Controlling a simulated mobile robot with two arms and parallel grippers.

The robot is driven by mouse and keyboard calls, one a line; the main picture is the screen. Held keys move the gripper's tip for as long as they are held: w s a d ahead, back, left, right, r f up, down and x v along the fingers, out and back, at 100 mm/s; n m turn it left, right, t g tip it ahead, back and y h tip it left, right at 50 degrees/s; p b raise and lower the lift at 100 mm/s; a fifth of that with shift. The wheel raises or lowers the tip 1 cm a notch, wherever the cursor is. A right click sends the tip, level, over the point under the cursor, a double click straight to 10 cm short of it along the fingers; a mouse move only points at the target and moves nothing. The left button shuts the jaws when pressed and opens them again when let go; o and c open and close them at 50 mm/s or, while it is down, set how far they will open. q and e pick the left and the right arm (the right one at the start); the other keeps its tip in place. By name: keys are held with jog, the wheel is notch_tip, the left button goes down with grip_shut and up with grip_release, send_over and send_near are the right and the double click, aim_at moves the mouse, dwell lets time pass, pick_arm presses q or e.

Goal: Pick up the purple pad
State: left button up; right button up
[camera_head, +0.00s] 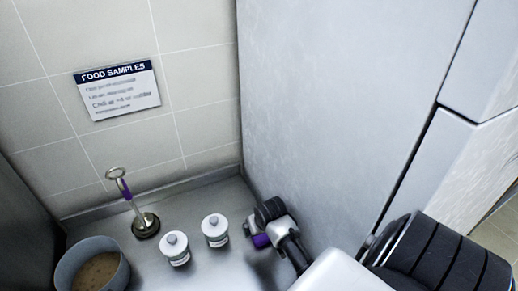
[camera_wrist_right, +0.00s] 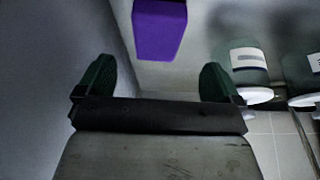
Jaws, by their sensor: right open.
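The purple pad (camera_head: 261,241) is a small block on the steel counter, near the light grey side panel. In the head view my right gripper (camera_head: 270,218) is beside it and partly covers it. In the right wrist view the purple pad (camera_wrist_right: 160,30) lies beyond the fingertips, roughly centred between them. The right gripper (camera_wrist_right: 155,80) is open, with nothing between its fingers, and the pad appears apart from both. My left gripper is in neither view.
Two white lidded jars (camera_head: 175,248) (camera_head: 215,230) stand left of the pad. A ladle-like tool with a purple band (camera_head: 124,188) stands upright behind them, and a grey-blue pot (camera_head: 70,262) is at the front left. The grey panel (camera_head: 330,100) rises close on the right.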

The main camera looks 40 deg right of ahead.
aim_at(260, 241)
jog(key=shift+w+d+f, duration=0.1)
jog(key=shift+f, duration=0.15)
jog(key=shift+w+d+f, duration=0.15)
jog(key=shift+w+f, duration=0.05)
jog(key=shift+f, duration=0.1)
jog(key=p+x, duration=0.1)
jog(key=x, duration=0.2)
jog(key=shift+w+d+f, duration=0.1)
jog(key=shift+f, duration=0.25)
jog(key=shift+w+d+f, duration=0.1)
jog(key=shift+w+f, duration=0.1)
jog(key=shift+f, duration=0.3)
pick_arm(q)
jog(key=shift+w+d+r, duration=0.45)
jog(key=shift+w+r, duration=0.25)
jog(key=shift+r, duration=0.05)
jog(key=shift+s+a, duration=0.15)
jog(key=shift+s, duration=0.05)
pick_arm(e)
jog(key=shift+f, duration=0.25)
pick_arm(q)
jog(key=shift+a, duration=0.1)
pick_arm(e)
jog(key=c, duration=1)
